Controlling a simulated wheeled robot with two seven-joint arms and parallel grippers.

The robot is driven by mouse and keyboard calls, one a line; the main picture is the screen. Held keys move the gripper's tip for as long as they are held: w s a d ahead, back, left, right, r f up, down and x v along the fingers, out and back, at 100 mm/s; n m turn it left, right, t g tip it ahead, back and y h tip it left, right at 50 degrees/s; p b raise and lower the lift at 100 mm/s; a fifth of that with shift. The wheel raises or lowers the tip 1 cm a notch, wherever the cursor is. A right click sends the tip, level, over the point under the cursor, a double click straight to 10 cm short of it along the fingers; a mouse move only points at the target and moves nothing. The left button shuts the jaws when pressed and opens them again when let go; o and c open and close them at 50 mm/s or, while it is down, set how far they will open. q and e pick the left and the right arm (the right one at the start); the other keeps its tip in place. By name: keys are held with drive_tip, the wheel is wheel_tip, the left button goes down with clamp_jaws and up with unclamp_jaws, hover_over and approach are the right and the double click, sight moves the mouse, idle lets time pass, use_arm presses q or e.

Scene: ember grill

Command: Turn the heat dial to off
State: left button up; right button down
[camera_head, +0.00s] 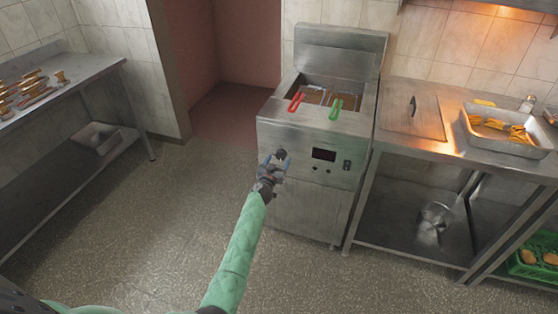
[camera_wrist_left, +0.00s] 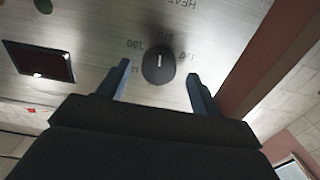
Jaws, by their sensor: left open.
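The heat dial (camera_wrist_left: 158,64) is a round black knob with a white pointer line on the fryer's steel front panel. Printed numbers surround it, and lettering reading "HEAT" upside down lies above it in the left wrist view. In the head view the dial (camera_head: 281,154) shows just beyond my left gripper (camera_head: 274,160). In the left wrist view my left gripper (camera_wrist_left: 158,88) is open, with one blue finger on each side below the dial and a gap to it. My right gripper is not in view. The fryer (camera_head: 316,135) stands against the wall.
A dark display (camera_head: 324,155) sits right of the dial, with small knobs below. Red-handled (camera_head: 296,102) and green-handled (camera_head: 336,108) baskets rest in the fryer. A steel counter with a tray (camera_head: 508,147) stands right. The floor (camera_head: 150,215) left of the fryer is clear.

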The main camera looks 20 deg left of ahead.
use_arm(q)
drive_tip(key=shift+w, duration=0.95)
drive_tip(key=shift+c, duration=0.5)
drive_tip(key=shift+d, duration=0.1)
drive_tip(key=c, duration=0.9)
